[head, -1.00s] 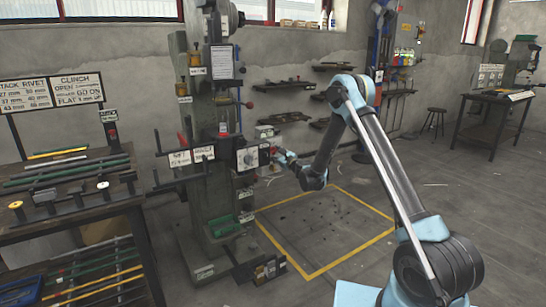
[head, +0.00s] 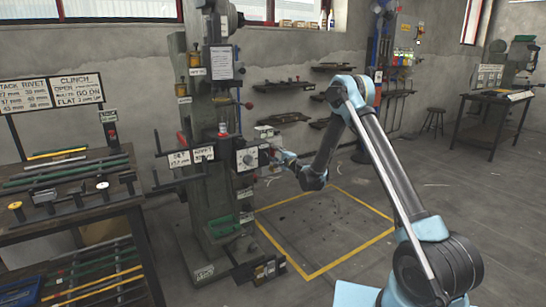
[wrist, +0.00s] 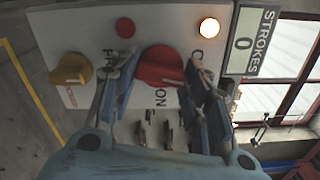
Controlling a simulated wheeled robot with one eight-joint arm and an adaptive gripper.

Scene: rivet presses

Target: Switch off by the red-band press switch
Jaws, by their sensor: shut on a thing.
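A tall dark green press (head: 215,215) stands left of centre in the head view. In the wrist view its pale control panel (wrist: 85,20) carries a red knob (wrist: 162,65), a yellow knob (wrist: 70,75), a small red button (wrist: 124,27) and a lit lamp (wrist: 209,27). My gripper (wrist: 163,80) is shut on the red knob, with one finger on either side of it. The fingers hide part of the panel lettering. In the head view my gripper (head: 276,156) is at the right side of the press, small and partly unclear.
A counter marked STROKES (wrist: 243,42) reads 0 beside the lamp. A bench (head: 75,215) with rods and tools stands left of the press. A yellow-outlined floor area (head: 330,235) lies clear at the right. Wall shelves (head: 285,87) are behind.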

